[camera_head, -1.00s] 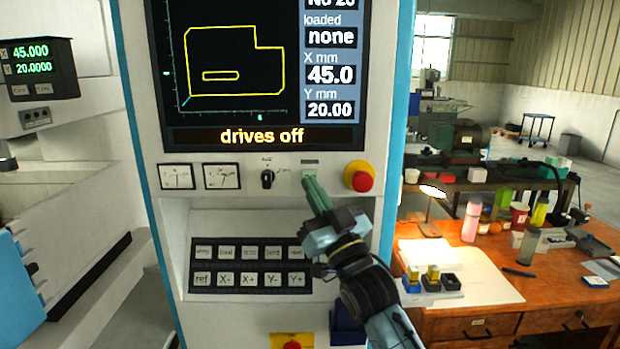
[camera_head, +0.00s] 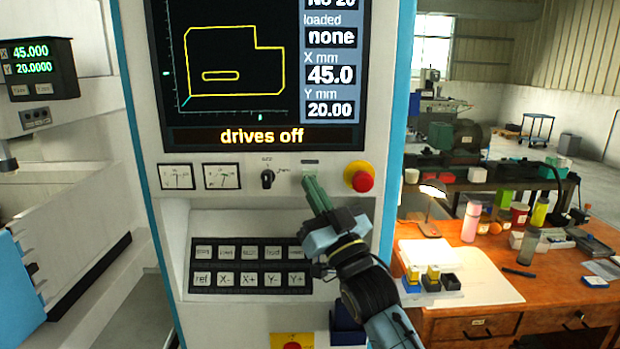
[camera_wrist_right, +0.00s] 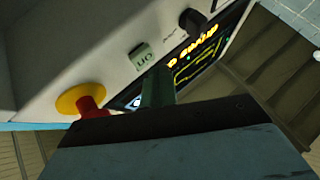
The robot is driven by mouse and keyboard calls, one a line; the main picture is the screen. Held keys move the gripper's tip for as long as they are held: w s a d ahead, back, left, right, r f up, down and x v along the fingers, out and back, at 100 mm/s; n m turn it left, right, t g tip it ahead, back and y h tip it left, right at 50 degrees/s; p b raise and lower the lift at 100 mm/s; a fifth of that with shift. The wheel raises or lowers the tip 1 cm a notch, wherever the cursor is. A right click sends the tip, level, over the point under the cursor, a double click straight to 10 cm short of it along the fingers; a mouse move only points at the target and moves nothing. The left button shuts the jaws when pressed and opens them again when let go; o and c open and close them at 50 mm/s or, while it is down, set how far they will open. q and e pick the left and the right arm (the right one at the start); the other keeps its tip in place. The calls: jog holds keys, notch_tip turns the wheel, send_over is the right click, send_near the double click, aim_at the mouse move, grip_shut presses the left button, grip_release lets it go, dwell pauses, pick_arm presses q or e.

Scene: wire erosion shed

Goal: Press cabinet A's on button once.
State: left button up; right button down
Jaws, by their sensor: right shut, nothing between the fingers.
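Cabinet A, the pale control cabinet (camera_head: 176,125) with blue edges, fills the middle of the head view. Its screen (camera_head: 235,67) reads "drives off". The on button (camera_wrist_right: 143,57), a pale green block marked "on", shows in the wrist view. In the head view its spot, just left of the red stop knob (camera_head: 362,182), is mostly covered by my fingertips. My right gripper (camera_head: 313,186) is shut and empty, its green fingers pointing at that spot. In the wrist view the fingertips (camera_wrist_right: 156,80) are close beside the button; I cannot tell whether they touch. My left gripper is not in view.
A black rotary switch (camera_head: 267,178) and two gauges (camera_head: 200,177) sit left of the button. A keypad (camera_head: 250,266) is below. The red knob in its yellow ring sticks out close to my right gripper. A wooden desk (camera_head: 480,319) with bottles stands at right.

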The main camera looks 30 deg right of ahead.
dwell(0.7)
jog(key=shift+w+d, duration=0.25)
jog(key=shift+w, duration=0.1)
jog(key=shift+w+d, duration=0.2)
jog(key=shift+w, duration=0.15)
dwell(0.5)
jog(key=shift+s, duration=0.1)
jog(key=shift+s+a+p, duration=0.35)
jog(key=shift+s+a, duration=0.1)
jog(key=shift+s, duration=0.2)
jog(key=s+a, duration=0.1)
jog(key=s, duration=0.1)
jog(key=s+a+p, duration=0.1)
jog(key=s, duration=0.1)
jog(key=shift+s+a, duration=0.1)
jog(key=shift+a, duration=0.2)
dwell(0.3)
